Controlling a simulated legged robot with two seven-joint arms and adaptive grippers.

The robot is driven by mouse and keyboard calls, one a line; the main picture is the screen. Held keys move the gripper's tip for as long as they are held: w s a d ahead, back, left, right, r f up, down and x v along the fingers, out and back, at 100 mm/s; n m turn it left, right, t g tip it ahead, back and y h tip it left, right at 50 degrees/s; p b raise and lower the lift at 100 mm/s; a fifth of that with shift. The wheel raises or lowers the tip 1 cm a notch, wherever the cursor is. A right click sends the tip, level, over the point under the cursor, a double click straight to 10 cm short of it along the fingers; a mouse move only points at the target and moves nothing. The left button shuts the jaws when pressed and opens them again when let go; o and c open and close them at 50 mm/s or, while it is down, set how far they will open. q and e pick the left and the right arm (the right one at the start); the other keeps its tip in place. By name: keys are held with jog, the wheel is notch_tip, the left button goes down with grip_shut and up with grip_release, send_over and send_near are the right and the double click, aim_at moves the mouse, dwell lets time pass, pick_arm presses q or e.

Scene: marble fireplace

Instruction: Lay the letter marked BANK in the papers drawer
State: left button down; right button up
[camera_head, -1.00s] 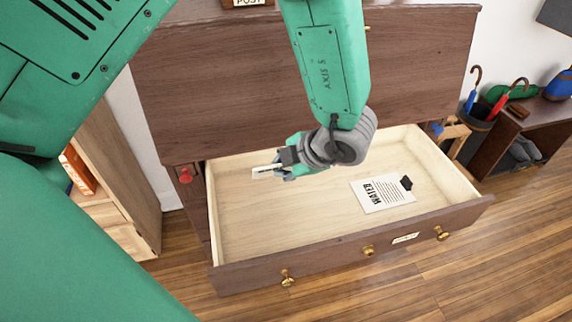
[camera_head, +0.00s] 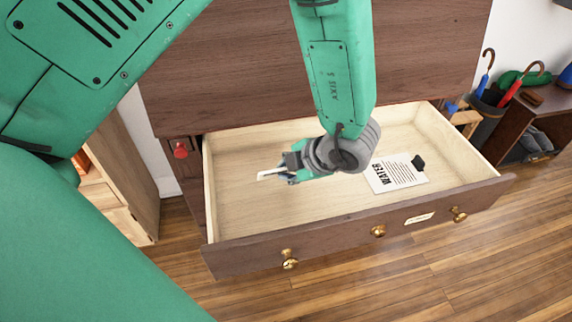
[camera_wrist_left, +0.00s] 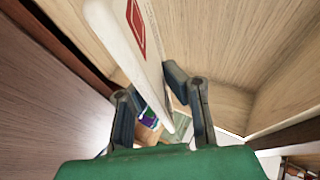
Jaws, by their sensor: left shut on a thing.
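The papers drawer (camera_head: 250,205) is pulled out, with a pale wood inside and a dark front. My left gripper (camera_head: 284,169) is over the left half of the drawer's inside. It is shut on a thin white letter (camera_head: 271,175), seen nearly edge-on. In the left wrist view the letter (camera_wrist_left: 122,35) is long and white with a red diamond-shaped mark, and runs between the fingers (camera_wrist_left: 160,108). No word on it can be read. I cannot tell whether it touches the drawer floor. My right gripper is not in view.
A sheet marked WATER (camera_head: 397,174) with a black clip lies in the drawer's right part. The drawer front has brass knobs (camera_head: 378,231) and a small label (camera_head: 419,219). An umbrella stand (camera_head: 489,112) is at the right. The drawer floor's left part is bare.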

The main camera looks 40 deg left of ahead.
pick_arm(q)
jog(key=f+b, duration=0.1)
jog(key=d+f, duration=0.1)
jog(key=f, duration=0.1)
jog(key=shift+d+f+b, duration=0.1)
jog(key=shift+f+b, duration=0.15)
jog(key=shift+b, duration=0.15)
jog(key=shift+a+f+b, duration=0.25)
jog(key=shift+f+b, duration=0.1)
jog(key=shift+f, duration=0.35)
jog(key=shift+a+f, duration=0.2)
jog(key=shift+f, duration=0.3)
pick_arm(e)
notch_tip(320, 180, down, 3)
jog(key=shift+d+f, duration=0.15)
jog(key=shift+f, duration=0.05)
pick_arm(q)
jog(key=shift+d, duration=0.25)
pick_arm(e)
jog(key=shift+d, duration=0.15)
pick_arm(q)
jog(key=c, duration=1.6)
grip_release()
jog(key=shift+r, duration=0.1)
jog(key=shift+a, duration=0.1)
